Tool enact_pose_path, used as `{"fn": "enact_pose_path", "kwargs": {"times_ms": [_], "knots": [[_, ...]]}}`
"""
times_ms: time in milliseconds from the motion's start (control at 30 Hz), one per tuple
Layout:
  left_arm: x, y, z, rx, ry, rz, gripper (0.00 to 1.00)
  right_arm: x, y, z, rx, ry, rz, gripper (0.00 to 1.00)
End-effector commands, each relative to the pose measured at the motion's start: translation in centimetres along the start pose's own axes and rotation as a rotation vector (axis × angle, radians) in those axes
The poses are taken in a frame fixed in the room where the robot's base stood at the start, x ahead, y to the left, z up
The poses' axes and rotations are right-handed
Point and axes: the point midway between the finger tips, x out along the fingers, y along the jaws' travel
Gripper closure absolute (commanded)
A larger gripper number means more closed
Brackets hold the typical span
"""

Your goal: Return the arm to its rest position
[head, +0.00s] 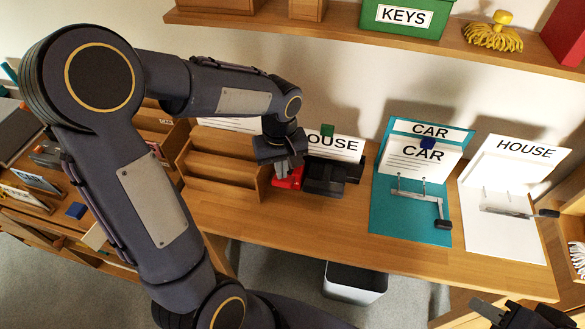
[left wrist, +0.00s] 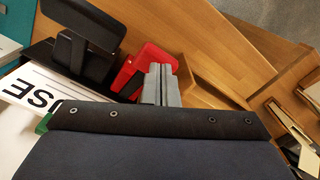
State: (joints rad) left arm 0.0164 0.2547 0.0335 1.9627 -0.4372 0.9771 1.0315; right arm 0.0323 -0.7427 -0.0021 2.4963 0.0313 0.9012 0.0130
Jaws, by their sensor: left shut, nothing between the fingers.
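My left arm comes in from the left in the head view and reaches over the desk. Its gripper (head: 283,174) is shut and empty, beside a red object (head: 292,180) and a black device (head: 325,178). In the left wrist view the grey fingers (left wrist: 160,84) are together, close to the red object (left wrist: 148,64), with the black device (left wrist: 88,32) further left. I cannot tell whether the fingers touch the red object. My right gripper (head: 515,313) is partly in view at the bottom right corner; its fingers are not clear.
A wooden rack (head: 222,172) stands just left of the gripper. A teal CAR binder (head: 392,215) and a white HOUSE binder (head: 500,235) lie open to the right. A shelf (head: 350,30) with a green KEYS box (head: 405,17) runs above. A bin (head: 354,284) stands below the desk.

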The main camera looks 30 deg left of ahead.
Motion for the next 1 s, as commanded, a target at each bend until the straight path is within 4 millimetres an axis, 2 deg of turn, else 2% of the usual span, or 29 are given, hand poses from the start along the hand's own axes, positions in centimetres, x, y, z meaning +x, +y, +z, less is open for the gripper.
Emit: {"fn": "enact_pose_path", "kwargs": {"times_ms": [33,233,800,867,1000], "knots": [[-1.0,0.0,0.0,0.0,0.001,0.0,1.0,-0.7,-0.3,-0.3,0.0,0.0,0.0,0.64],[-2.6,0.0,0.0,-0.001,0.0,0.001,1.0,-1.7,-0.8,-0.9,0.0,0.0,0.0,0.64],[-2.8,-0.2,0.1,0.003,0.001,0.007,1.0,-1.6,-0.7,-0.8,0.0,0.0,0.0,0.64],[-3.3,-0.6,0.5,0.019,0.003,0.024,1.0,-1.6,-0.7,-0.8,0.0,0.0,0.0,0.64],[-6.0,-2.5,2.5,0.107,0.025,0.118,1.0,-1.6,-0.7,-0.8,0.0,0.0,0.0,0.64]]}}
